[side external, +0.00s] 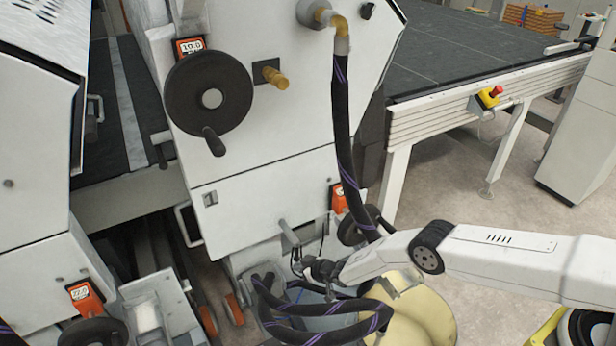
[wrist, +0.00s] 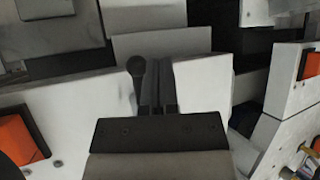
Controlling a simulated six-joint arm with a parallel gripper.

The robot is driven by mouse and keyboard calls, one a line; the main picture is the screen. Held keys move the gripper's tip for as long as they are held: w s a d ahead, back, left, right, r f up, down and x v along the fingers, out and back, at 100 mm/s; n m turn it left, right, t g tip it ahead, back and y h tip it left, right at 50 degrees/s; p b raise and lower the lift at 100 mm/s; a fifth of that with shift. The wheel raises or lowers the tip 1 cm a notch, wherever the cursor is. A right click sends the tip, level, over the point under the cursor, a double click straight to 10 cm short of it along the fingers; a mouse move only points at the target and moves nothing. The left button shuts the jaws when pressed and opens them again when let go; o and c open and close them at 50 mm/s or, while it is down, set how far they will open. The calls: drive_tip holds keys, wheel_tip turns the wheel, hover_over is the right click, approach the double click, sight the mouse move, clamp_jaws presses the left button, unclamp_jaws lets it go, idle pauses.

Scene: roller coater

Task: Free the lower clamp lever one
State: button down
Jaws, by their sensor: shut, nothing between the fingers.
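A dark lever with a rounded knob (wrist: 136,66) stands upright near the middle of the wrist view, beside a white block. My gripper (side external: 312,268) is low in front of the machine, just below and to the right of that lever. Its fingers are shut and empty. In the wrist view the dark gripper body fills the bottom middle. I cannot tell whether the fingers touch the lever.
Black hoses (side external: 325,308) loop just below my gripper, and another hose (side external: 345,140) hangs above it. A handwheel (side external: 208,98) and an orange counter (side external: 338,197) are on the machine. A yellowish round container (side external: 425,310) stands below my arm. Open floor lies to the right.

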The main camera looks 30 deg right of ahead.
drive_tip(key=shift+s+a, duration=0.1)
drive_tip(key=shift+s, duration=1.2)
drive_tip(key=shift+s+r, duration=0.15)
drive_tip(key=shift+r, duration=0.05)
drive_tip(key=v, duration=0.7)
drive_tip(key=shift+s, duration=0.25)
drive_tip(key=shift+r, duration=0.15)
drive_tip(key=d+r+m+g+h, duration=0.15)
drive_tip(key=d+r, duration=0.25)
drive_tip(key=r, duration=0.7)
drive_tip(key=d+r+m+g+h, duration=0.15)
drive_tip(key=d+r, duration=0.25)
drive_tip(key=r, duration=0.6)
drive_tip(key=s+d+r+g, duration=0.2)
drive_tip(key=s+r, duration=0.5)
drive_tip(key=s, duration=0.4)
drive_tip(key=s+d+r+m+g+h, duration=0.1)
drive_tip(key=s+d+r+g, duration=0.2)
drive_tip(key=s+r, duration=0.4)
drive_tip(key=s+d, duration=0.1)
drive_tip(key=s, duration=0.4)
drive_tip(key=shift+s+r+m+h, duration=0.2)
drive_tip(key=shift+r+m+h, duration=0.05)
drive_tip(key=shift+m+h, duration=0.05)
